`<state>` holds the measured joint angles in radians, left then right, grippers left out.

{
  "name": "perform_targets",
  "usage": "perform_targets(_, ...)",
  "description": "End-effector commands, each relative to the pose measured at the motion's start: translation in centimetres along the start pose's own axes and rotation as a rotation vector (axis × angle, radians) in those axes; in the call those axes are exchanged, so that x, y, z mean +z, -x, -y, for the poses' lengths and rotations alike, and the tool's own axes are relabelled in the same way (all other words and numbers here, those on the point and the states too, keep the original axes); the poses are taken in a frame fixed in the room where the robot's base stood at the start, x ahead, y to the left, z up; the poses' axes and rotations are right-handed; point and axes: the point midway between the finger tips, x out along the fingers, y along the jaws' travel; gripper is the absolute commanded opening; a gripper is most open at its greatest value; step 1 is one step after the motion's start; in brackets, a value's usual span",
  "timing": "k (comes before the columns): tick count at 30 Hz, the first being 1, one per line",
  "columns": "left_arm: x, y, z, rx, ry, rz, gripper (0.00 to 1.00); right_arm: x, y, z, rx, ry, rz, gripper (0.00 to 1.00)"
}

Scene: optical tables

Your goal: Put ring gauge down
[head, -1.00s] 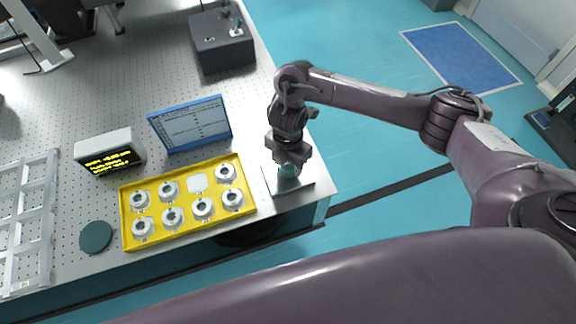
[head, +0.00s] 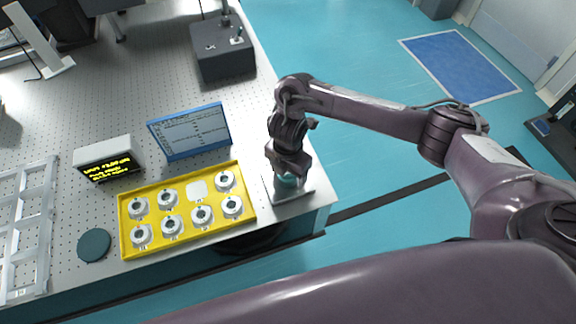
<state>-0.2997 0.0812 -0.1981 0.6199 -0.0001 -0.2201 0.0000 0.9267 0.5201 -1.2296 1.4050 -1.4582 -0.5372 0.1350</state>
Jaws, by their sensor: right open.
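My right gripper (head: 289,181) points down at the right end of the optical table, low over a small square plate (head: 293,198). My left gripper is not in view.
A yellow tray (head: 186,239) with several white ring pieces stands left of the plate. Behind it are a blue-framed screen (head: 190,132) and a display box (head: 108,158). A dark green disc (head: 94,245) lies left of the tray. The table edge is close.

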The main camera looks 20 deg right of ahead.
Motion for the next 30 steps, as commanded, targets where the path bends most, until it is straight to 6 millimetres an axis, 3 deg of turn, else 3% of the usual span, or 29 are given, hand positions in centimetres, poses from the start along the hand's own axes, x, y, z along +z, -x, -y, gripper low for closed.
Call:
perform_targets(9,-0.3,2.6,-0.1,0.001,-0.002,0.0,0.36,0.3,6.1,-0.1,0.005,0.003,0.007,0.7)
perform_targets(16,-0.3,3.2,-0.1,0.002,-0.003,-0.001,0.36,0.2,10.2,-0.1,0.004,0.002,0.005,0.7)
perform_targets(22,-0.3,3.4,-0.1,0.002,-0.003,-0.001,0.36,0.1,11.9,0.0,0.002,0.0,0.002,0.7)
perform_targets(30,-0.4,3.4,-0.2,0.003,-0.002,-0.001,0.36,0.0,12.2,0.0,0.0,0.0,0.0,0.7)
